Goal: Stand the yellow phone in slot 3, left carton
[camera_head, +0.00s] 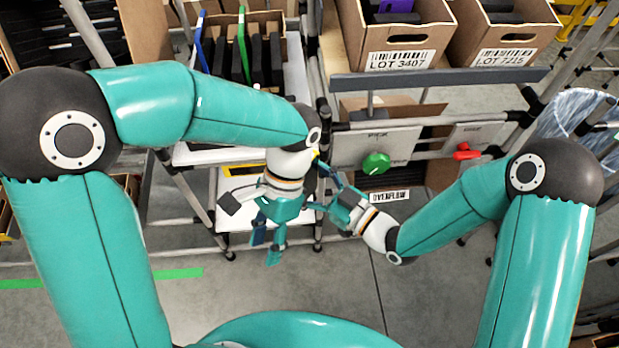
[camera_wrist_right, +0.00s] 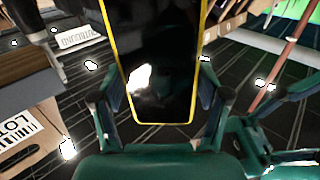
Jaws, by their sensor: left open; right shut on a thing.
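The yellow phone (camera_wrist_right: 160,60) fills the middle of the right wrist view, its dark glossy face framed by a yellow edge. My right gripper (camera_wrist_right: 160,95) is shut on it, with a finger at each side edge. In the head view my right gripper (camera_head: 322,190) is near the centre, and the phone is mostly hidden there. My left gripper (camera_head: 268,238) is open and empty, pointing down just left of the right one. A carton (camera_head: 283,22) with dark upright pieces and a blue and a green strip stands at the upper left. Slot numbers are not readable.
Cartons marked LOT 3407 (camera_head: 400,62) and LOT 7215 (camera_head: 503,57) stand at the upper right. The floor (camera_head: 350,290) nearer me is clear.

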